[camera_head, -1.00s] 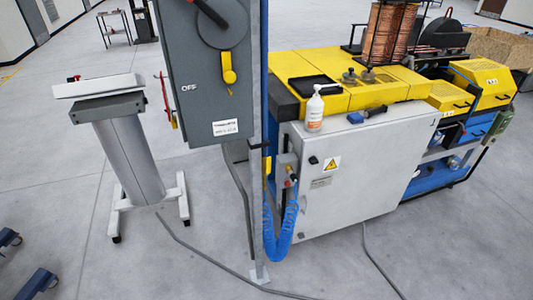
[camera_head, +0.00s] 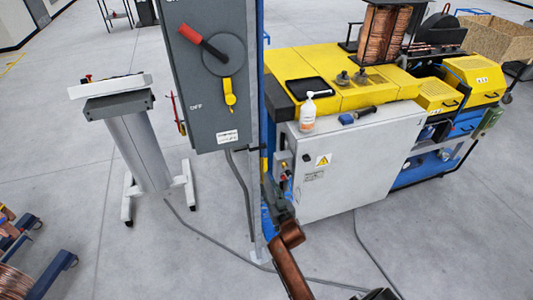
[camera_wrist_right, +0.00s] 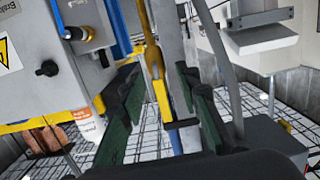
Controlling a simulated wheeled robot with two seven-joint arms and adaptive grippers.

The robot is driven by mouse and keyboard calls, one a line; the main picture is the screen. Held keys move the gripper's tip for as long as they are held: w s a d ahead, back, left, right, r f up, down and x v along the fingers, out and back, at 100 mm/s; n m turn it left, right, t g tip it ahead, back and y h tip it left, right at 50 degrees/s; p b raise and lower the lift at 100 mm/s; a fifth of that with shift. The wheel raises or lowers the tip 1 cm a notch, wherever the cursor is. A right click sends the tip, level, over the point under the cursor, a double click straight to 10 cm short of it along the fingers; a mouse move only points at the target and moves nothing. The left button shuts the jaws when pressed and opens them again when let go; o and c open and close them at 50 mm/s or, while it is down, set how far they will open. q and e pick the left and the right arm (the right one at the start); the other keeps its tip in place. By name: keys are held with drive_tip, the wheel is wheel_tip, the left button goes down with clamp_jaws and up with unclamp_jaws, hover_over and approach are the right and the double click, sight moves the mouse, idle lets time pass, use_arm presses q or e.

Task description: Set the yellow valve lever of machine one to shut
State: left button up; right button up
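The yellow valve lever (camera_head: 264,164) shows as a small upright yellow strip low on the grey post, left of the white machine cabinet. In the right wrist view the yellow lever (camera_wrist_right: 155,65) runs lengthwise along a grey pipe, between my fingers. My right gripper (camera_head: 271,186) reaches up from below to just under the lever; its fingers are small and dark there. In the right wrist view my right gripper (camera_wrist_right: 163,88) is open, with a finger on either side of the lever and gaps visible. Contact cannot be told. My left gripper is not in view.
A grey switch box (camera_head: 203,120) with a red handle (camera_head: 203,42) and a yellow tab hangs above and left of the lever. The white cabinet (camera_head: 355,165) with a blue hose is close on the right. A grey stand (camera_head: 140,150) is further left.

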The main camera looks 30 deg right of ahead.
drive_tip(key=t+h, duration=0.1)
approach(266, 160)
drive_tip(key=w, duration=0.3)
drive_tip(key=shift+m, duration=0.3)
drive_tip(key=x, duration=0.5)
drive_tip(key=p+x, duration=0.1)
drive_tip(key=x, duration=0.1)
drive_tip(key=shift+w+d, duration=0.15)
drive_tip(key=shift+d, duration=0.25)
drive_tip(key=shift+f, duration=0.1)
clamp_jaws()
